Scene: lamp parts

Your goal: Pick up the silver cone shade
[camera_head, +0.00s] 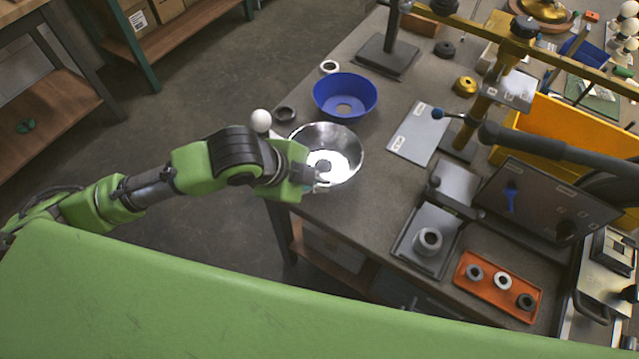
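The silver cone shade (345,141) sits at the left edge of the grey workbench, its wide mouth facing up and a bright white area inside it. My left arm comes in from the left, and its gripper (322,178) is at the near-left side of the shade, overlapping its rim in the picture. The fingers are small and partly lost against the shiny shade, so I cannot tell whether they are open, shut or touching it. My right gripper does not show.
A blue bowl-shaped shade (345,97) stands just behind the silver one. A grey plate (418,133) lies to the right. An orange tray (497,287) of rings is near the front edge.

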